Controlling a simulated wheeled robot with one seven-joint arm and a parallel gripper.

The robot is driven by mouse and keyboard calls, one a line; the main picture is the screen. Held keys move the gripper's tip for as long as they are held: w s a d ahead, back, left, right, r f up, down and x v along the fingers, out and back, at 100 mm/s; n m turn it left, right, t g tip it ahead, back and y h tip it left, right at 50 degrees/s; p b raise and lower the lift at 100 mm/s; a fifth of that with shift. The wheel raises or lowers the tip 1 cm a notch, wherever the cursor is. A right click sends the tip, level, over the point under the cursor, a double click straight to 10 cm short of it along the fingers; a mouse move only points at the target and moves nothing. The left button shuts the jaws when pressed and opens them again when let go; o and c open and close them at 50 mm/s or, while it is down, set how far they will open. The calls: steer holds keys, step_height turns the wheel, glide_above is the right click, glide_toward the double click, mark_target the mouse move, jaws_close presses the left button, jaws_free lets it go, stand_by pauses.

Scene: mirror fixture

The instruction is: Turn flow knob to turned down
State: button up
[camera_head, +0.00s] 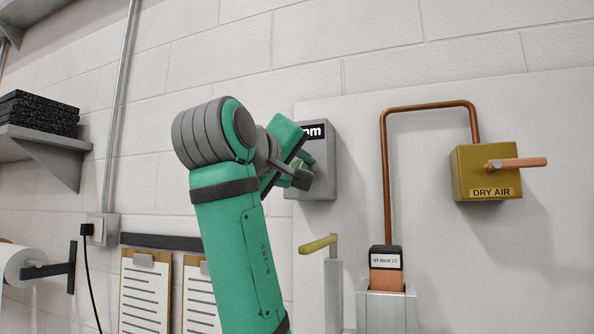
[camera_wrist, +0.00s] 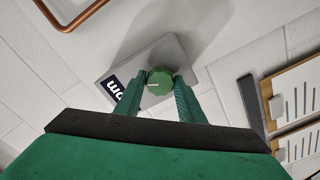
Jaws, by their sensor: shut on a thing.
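The flow knob is a round green knob (camera_wrist: 159,82) with a pale pointer line, on the face of a grey box (camera_wrist: 110,80) with a dark label ending in "m". In the head view the same grey box (camera_head: 322,165) hangs on the wall, and the knob is mostly hidden by my gripper (camera_head: 302,172). In the wrist view my gripper (camera_wrist: 162,86) has a green finger on each side of the knob and is shut on it. The rest of the label is hidden behind a finger.
Clipboards (camera_head: 146,290) hang below left. A shelf (camera_head: 45,145) holds dark slabs.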

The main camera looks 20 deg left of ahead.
steer(key=shift+a+n, duration=0.1)
steer(key=shift+n, duration=1.9)
steer(key=shift+f, duration=0.1)
steer(key=o, duration=1)
steer(key=shift+s, duration=0.15)
steer(key=shift+o, duration=0.2)
steer(key=shift+w, duration=0.25)
